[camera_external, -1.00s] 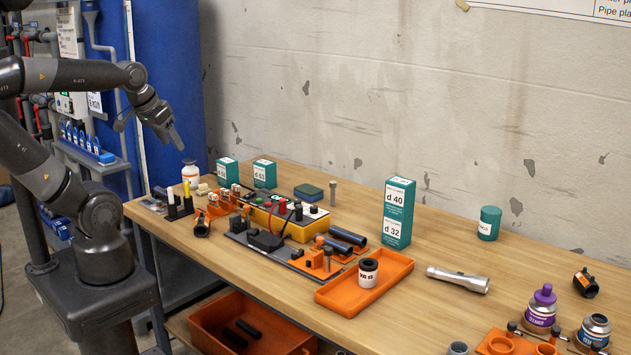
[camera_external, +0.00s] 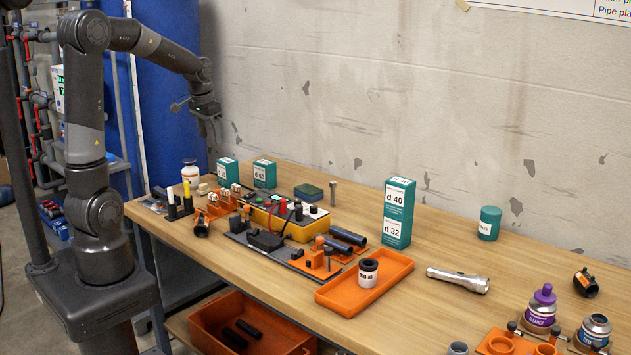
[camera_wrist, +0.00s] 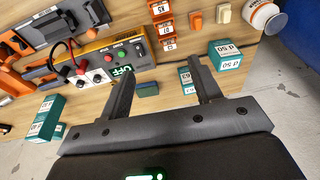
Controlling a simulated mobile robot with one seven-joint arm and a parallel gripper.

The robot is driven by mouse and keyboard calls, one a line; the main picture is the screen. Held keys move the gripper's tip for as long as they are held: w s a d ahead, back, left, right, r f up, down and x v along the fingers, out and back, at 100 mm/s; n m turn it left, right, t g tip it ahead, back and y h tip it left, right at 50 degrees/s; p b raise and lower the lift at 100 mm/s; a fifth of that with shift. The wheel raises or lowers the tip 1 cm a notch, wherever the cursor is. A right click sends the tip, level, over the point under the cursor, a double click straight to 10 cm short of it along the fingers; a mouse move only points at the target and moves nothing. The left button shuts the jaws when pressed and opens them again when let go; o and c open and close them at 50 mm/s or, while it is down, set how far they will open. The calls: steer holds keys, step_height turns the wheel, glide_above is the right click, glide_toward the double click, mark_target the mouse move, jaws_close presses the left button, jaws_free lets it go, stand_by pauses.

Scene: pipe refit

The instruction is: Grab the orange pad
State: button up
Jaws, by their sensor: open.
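A small orange block, which looks like the orange pad (camera_wrist: 195,22), lies on the bench near the top of the wrist view, beside a beige block (camera_wrist: 224,13). In the external view I cannot pick it out from the orange parts near the beige blocks (camera_external: 203,188). My gripper (camera_wrist: 161,66) is open and empty. Its fingers point toward the bench, with the pad ahead and a little right of the fingertips. In the external view my gripper (camera_external: 210,132) hangs well above the bench's back left end, touching nothing.
A white bottle (camera_wrist: 262,14) stands right of the blocks in the wrist view. Orange labelled holders (camera_wrist: 163,22) are left of the pad. Teal boxes (camera_wrist: 225,55) and a yellow control box (camera_wrist: 120,50) are close by. The wall rises behind the bench.

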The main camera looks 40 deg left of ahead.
steer(key=w+a+f+g, duration=0.2)
steer(key=w+a+f, duration=0.75)
steer(key=f, duration=0.35)
glide_above(216, 190)
steer(key=shift+h, duration=0.3)
steer(key=f, duration=0.6)
steer(key=shift+w+f, duration=0.2)
steer(key=shift+w, duration=0.1)
steer(key=f, duration=0.6)
steer(key=shift+s+f, duration=0.2)
steer(key=shift+s, duration=0.05)
steer(key=c, duration=1.1)
